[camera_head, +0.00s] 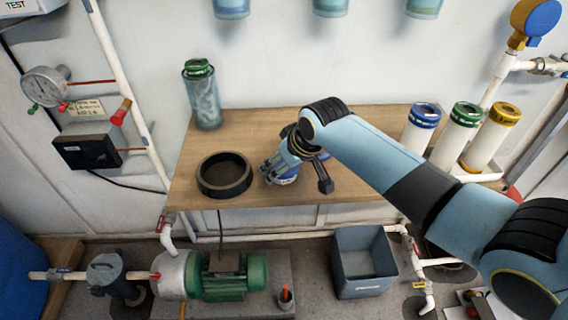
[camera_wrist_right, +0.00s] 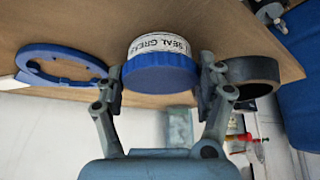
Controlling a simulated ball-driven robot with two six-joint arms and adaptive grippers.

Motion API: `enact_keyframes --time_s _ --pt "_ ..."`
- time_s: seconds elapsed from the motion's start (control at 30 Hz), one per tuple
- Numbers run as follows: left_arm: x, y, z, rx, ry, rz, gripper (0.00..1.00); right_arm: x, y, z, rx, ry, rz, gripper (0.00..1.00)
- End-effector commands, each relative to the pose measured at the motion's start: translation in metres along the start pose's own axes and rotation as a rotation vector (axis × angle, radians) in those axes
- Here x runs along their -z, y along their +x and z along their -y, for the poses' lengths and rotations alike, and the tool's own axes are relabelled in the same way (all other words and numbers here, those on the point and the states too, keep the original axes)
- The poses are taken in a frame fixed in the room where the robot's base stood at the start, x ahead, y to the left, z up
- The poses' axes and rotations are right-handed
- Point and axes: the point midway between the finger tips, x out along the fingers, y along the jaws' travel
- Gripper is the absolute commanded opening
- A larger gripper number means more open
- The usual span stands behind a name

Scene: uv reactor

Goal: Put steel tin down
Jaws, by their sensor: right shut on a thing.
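The steel tin, with a blue lid and a white label reading "SEAL GREASE", shows in the right wrist view (camera_wrist_right: 160,65). My right gripper (camera_wrist_right: 162,85) is shut on it, with one finger on each side. In the head view the right gripper (camera_head: 276,172) is over the front part of the wooden bench (camera_head: 225,140), just right of a black ring. Only a bit of the tin (camera_head: 287,180) shows there below the fingers. I cannot tell whether the tin touches the bench top. My left gripper is not in view.
The black ring (camera_head: 224,175) lies close to the left of the tin. A blue ring-shaped tool (camera_wrist_right: 60,65) lies on its other side. A green-capped clear canister (camera_head: 203,95) stands at the back left. White cartridges (camera_head: 456,135) stand at the right. A grey bin (camera_head: 362,262) is below.

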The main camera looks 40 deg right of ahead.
Motion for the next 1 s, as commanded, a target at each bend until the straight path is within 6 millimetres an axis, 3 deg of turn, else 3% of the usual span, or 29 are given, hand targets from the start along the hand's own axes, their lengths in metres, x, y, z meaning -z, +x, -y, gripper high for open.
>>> enact_keyframes --time_s 0.17,0.2,0.37,0.73,0.87,1.0 --pt "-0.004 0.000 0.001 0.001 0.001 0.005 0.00 -0.001 0.001 0.000 0.000 0.001 0.000 0.37" --pt "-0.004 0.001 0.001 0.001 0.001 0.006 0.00 -0.001 0.002 0.000 0.000 0.001 0.000 0.73" --pt "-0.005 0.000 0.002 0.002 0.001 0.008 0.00 -0.001 0.001 0.000 0.000 0.001 0.000 0.94" --pt "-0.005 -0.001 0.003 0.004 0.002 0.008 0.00 0.000 -0.004 0.000 0.000 0.001 0.001 0.95" --pt "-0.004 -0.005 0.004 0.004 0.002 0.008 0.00 0.001 -0.023 -0.001 -0.001 0.000 -0.001 0.95" --pt "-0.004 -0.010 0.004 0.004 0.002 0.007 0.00 0.001 -0.056 -0.001 -0.001 -0.001 -0.002 0.95"
